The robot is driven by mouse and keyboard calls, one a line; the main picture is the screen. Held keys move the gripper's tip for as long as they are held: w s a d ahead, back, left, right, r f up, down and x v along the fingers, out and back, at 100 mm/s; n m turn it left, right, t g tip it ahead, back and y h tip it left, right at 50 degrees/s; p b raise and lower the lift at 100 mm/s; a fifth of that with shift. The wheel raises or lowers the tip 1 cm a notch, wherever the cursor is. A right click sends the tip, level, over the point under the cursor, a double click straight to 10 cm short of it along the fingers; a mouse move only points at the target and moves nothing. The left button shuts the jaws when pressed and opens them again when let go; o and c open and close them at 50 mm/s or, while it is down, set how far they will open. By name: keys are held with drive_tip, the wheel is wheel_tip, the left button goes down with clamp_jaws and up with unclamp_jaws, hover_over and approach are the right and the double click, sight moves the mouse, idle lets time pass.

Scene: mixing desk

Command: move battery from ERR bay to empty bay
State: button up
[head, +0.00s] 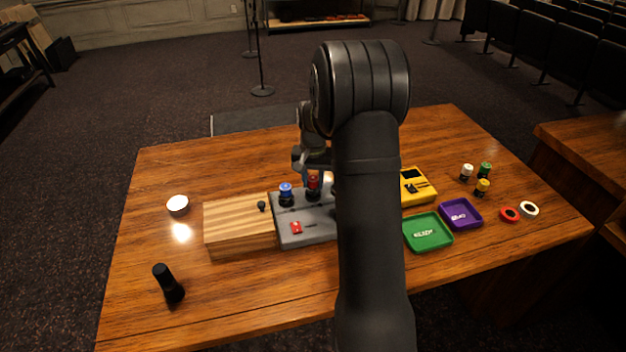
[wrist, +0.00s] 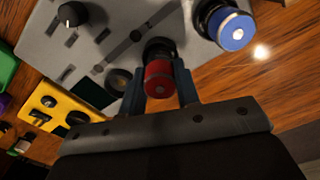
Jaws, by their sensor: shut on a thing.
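A battery with a red top (wrist: 158,80) stands between the two fingers of my gripper (wrist: 160,90) in the wrist view, and they are shut on it. The red top also shows in the head view (head: 313,183), below my gripper. It is upright at the grey charger panel (head: 306,229); I cannot tell whether it is fully seated or slightly raised. A battery with a blue top (wrist: 232,30) stands beside it on the panel, also seen in the head view (head: 286,190). A dark round bay (wrist: 118,81) shows beside the red battery, seemingly empty. No ERR label is readable.
A wooden box (head: 238,220) adjoins the panel's left side. A yellow device (head: 414,190), a green tray (head: 428,247) and a purple tray (head: 472,223) lie to the right. My arm hides the panel's right part.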

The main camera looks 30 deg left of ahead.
sight(313, 177)
drive_tip(key=shift+f, duration=0.65)
idle(0.6)
drive_tip(key=o, duration=0.8)
drive_tip(key=shift+r, duration=5.5)
drive_tip(key=shift+f, duration=4.3)
